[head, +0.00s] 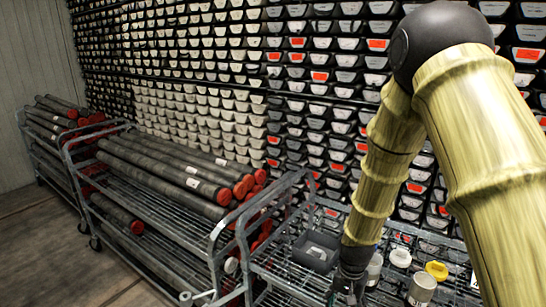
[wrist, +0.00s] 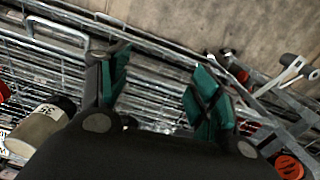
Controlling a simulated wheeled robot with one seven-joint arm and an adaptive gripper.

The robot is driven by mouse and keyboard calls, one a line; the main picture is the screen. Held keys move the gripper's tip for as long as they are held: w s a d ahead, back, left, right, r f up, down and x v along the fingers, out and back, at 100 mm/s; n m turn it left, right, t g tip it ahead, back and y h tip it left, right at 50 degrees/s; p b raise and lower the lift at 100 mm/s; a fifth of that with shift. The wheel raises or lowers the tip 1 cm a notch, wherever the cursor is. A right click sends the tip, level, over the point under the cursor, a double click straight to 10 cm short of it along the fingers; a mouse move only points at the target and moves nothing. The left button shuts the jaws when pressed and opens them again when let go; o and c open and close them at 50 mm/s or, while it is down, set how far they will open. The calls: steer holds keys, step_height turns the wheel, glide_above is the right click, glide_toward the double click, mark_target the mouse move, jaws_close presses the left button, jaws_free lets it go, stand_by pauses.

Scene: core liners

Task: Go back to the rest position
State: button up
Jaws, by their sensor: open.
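My gripper (wrist: 160,88) is open in the wrist view, its two green-padded fingers apart with only the wire shelf showing between them. In the head view my gripper (head: 350,286) hangs low over the wire cart (head: 283,284), below my yellow arm. Its fingertips are hard to make out there. A jar with a label (wrist: 38,128) stands to the left of the fingers in the wrist view, apart from them.
Beside my gripper are a dark grey bin (head: 315,250), a white-lidded jar (head: 400,258), a yellow-lidded jar (head: 436,270) and a grey jar (head: 422,289). Carts at left carry dark tubes with red caps (head: 165,170). Racks of black trays (head: 330,75) line the back. Floor (head: 40,235) is clear at left.

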steer(key=s+d+f+n+b, duration=0.2)
steer(key=s+f+n+b, duration=0.15)
steer(key=s+f, duration=1.5)
steer(key=s+f+n+b, duration=0.1)
steer(key=s+f, duration=0.3)
steer(key=s, duration=0.3)
steer(key=s+f+n+b, duration=0.1)
steer(key=s+f, duration=0.3)
steer(key=s, duration=0.4)
steer(key=shift+d+f, duration=0.25)
steer(key=shift+f, duration=0.1)
steer(key=shift+s, duration=0.15)
